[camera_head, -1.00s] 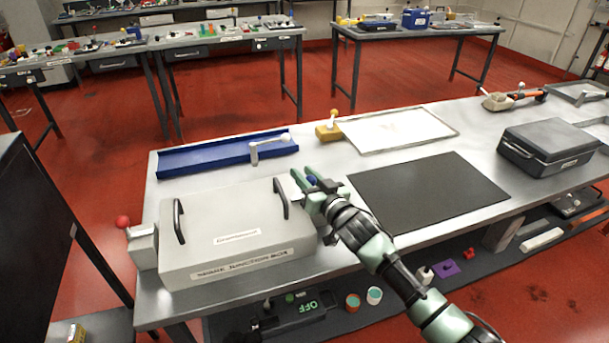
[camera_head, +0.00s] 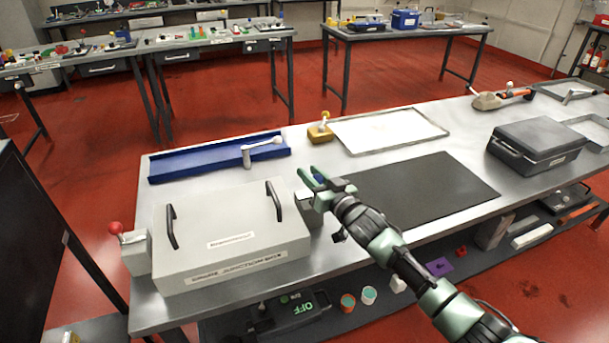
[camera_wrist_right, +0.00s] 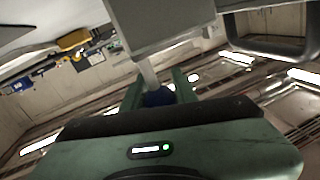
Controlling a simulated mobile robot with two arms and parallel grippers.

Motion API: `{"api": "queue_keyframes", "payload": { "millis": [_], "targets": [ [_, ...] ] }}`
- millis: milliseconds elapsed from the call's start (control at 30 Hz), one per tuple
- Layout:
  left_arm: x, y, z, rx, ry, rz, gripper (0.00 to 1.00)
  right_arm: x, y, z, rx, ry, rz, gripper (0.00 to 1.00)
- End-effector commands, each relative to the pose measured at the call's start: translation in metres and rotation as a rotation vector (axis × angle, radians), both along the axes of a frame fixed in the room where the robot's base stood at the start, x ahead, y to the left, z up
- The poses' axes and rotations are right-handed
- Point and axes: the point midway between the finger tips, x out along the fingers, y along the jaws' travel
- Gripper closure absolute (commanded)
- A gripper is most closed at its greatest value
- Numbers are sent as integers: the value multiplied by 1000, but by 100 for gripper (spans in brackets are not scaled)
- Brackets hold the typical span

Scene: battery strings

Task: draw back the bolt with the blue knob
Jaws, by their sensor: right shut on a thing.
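The grey junction box (camera_head: 225,222) with two black handles lies on the near left of the metal bench. A red knob (camera_head: 115,228) sits on a grey block at its left side. At its right side my right gripper (camera_head: 312,180) is shut on the blue knob (camera_head: 319,178), which is mostly hidden by the fingers. In the right wrist view the blue knob (camera_wrist_right: 158,97) sits between the green fingers, and a pale rod (camera_wrist_right: 149,74) runs from it to a grey block (camera_wrist_right: 165,25). My left gripper is not in view.
A dark mat (camera_head: 425,190) lies right of the gripper. A blue tray (camera_head: 195,165) with a white lever (camera_head: 262,143), a yellow block with a knob (camera_head: 320,131), a white-topped tray (camera_head: 385,130) and a dark case (camera_head: 535,143) stand on the bench. A lower shelf holds small items.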

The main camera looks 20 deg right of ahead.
Motion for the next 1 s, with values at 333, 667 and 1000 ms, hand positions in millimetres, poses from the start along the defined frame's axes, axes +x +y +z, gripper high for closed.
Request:
{"api": "queue_keyframes", "payload": {
  "millis": [333, 667, 1000],
  "targets": [
    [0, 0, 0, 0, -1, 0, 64, 0, -2, 0, -1, 0, -3, 50],
    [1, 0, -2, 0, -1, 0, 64, -18, -6, -2, 1, 2, -3, 50],
    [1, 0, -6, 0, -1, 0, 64, -69, -19, -1, -1, 1, -4, 50]
  ]
}}
